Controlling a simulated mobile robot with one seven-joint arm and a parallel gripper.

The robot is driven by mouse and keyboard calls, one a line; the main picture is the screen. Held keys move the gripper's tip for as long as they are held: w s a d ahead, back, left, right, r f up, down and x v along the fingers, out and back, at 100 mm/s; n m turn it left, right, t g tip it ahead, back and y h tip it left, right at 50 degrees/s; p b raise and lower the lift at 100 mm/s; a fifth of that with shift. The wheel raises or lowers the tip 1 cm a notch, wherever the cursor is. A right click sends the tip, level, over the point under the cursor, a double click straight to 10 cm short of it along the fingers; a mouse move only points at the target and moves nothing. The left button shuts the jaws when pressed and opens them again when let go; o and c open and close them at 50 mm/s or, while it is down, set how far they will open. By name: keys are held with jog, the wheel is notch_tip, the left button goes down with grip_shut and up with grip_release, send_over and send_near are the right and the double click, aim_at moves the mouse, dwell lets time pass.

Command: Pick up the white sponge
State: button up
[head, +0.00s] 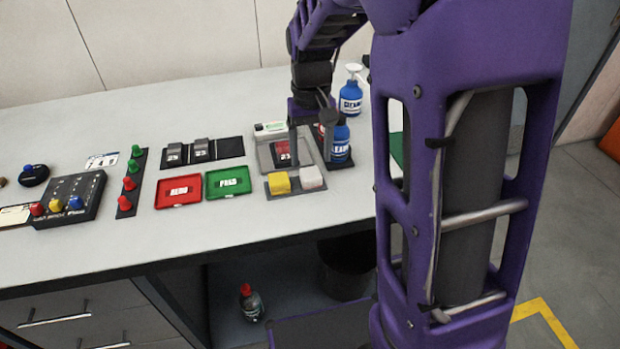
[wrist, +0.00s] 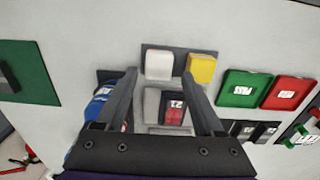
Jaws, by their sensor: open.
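The white sponge (head: 312,178) sits next to a yellow sponge (head: 279,183) on a dark mat (head: 296,190) near the front of the bench. In the wrist view the white sponge (wrist: 159,66) is left of the yellow sponge (wrist: 202,68), with a small gap between them. My gripper (head: 309,142) is above a grey tray just behind the sponges. Its two fingers are apart and empty in the wrist view (wrist: 164,82). The fingers point toward the sponge side, and the white sponge shows between and beyond the tips, not touched as far as I can tell.
The grey tray (head: 265,153) holds a dark red-labelled item. Blue bottles (head: 350,98) stand behind and right of it. A green tray (head: 229,182) and a red tray (head: 179,192) lie to the left. The bench front edge is close to the sponges.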

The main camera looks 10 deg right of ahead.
aim_at(311, 175)
notch_tip(311, 175, down, 6)
jog(key=shift+r+b, duration=0.1)
jog(key=shift+b, duration=0.55)
grip_shut()
notch_tip(311, 175, up, 10)
jog(key=p, duration=0.2)
